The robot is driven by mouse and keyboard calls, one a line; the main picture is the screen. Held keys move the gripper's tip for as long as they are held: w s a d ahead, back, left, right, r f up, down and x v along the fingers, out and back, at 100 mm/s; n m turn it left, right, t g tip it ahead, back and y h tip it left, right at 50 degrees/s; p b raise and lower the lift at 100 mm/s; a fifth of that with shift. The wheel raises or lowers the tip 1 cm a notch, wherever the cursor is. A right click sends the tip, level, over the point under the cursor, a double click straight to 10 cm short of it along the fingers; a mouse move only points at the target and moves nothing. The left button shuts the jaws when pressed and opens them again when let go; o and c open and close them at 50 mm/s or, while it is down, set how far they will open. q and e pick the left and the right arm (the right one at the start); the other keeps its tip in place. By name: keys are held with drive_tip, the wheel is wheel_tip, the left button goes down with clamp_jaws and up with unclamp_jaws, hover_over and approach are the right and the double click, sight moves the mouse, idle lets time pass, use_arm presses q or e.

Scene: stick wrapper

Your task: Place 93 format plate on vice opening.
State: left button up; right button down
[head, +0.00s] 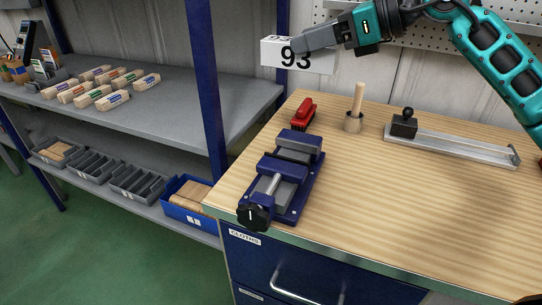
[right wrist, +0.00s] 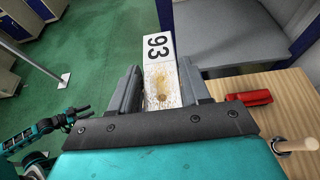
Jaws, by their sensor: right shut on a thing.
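The 93 format plate (head: 285,54), white with black digits, is held up by my right gripper (head: 298,42) above the back of the workbench. In the right wrist view the plate (right wrist: 158,46) lies between the two fingers of the right gripper (right wrist: 160,88), its numbered end pointing away and its nearer part worn and brownish. The blue vice (head: 283,172) sits on the bench at its left front corner, with a dark opening between its jaws and a black knob at the front. The plate is well above and behind the vice, apart from it.
A red brush (head: 303,113) lies behind the vice. A wooden stick stands in a round holder (head: 353,123), with a metal rail fixture (head: 455,145) to its right. A blue post (head: 204,80) and grey shelf (head: 180,104) stand left. The bench's right front is clear.

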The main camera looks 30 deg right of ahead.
drive_tip(key=shift+w+a, duration=0.15)
drive_tip(key=shift+w, duration=0.05)
wheel_tip(320, 180, down, 6)
drive_tip(key=shift+f+b, duration=0.1)
drive_tip(key=shift+b, duration=0.85)
wheel_tip(320, 180, down, 14)
drive_tip(key=shift+r+b, duration=0.25)
drive_tip(key=shift+b, duration=0.5)
use_arm(q)
drive_tip(key=shift+w+d+f, duration=0.15)
drive_tip(key=shift+d+f, duration=0.05)
drive_tip(key=shift+f, duration=0.25)
drive_tip(key=shift+w+d+f, duration=0.15)
drive_tip(key=shift+f, duration=0.3)
drive_tip(key=shift+f, duration=0.1)
use_arm(e)
drive_tip(key=shift+f, duration=0.15)
